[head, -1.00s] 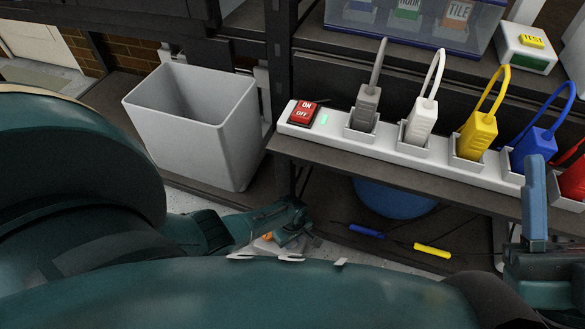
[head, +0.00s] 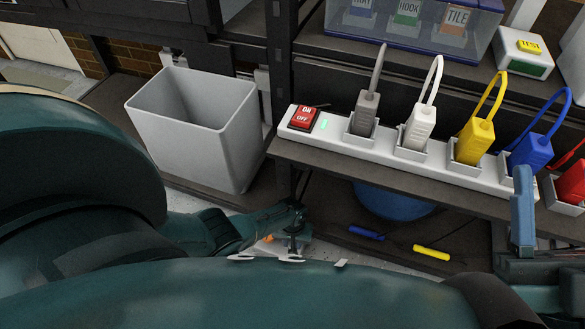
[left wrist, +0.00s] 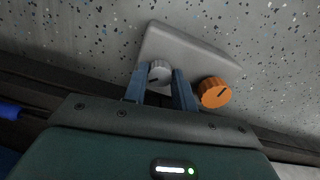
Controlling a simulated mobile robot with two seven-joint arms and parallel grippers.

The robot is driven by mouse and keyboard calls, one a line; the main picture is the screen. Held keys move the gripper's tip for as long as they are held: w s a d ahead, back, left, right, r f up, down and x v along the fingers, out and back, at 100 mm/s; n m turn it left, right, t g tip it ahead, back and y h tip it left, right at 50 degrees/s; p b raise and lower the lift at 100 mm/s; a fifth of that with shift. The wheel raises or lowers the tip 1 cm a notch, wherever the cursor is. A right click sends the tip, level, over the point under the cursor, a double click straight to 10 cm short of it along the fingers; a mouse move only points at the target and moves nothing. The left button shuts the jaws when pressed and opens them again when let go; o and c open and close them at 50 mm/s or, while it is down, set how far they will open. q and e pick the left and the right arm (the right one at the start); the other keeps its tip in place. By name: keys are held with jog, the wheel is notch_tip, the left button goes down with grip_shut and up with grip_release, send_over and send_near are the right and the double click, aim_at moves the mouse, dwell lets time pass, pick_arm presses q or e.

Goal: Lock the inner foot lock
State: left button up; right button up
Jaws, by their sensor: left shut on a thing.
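In the left wrist view a pale grey wedge-shaped plate (left wrist: 190,50) on the speckled floor carries a grey knob (left wrist: 159,72) and an orange knob (left wrist: 214,92) with a dark line on top. My left gripper (left wrist: 161,78) is shut on the grey knob, one blue finger on each side. The orange knob is just right of the fingers, clear of them. In the head view my left gripper (head: 291,243) is low beside the orange knob (head: 268,238), partly hidden by my body. My right gripper (head: 522,210) is at the right edge; its jaw gap does not show.
A grey bin (head: 190,125) stands left of the shelf. A white power strip (head: 340,131) with several coloured plugs lies on the bench. Below are a blue round object (head: 395,203), a blue-handled tool (head: 366,232) and a yellow-handled tool (head: 432,251).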

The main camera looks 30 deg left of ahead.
pick_arm(q)
jog(key=m, duration=0.4)
jog(key=shift+m, duration=1.4)
jog(key=o, duration=1)
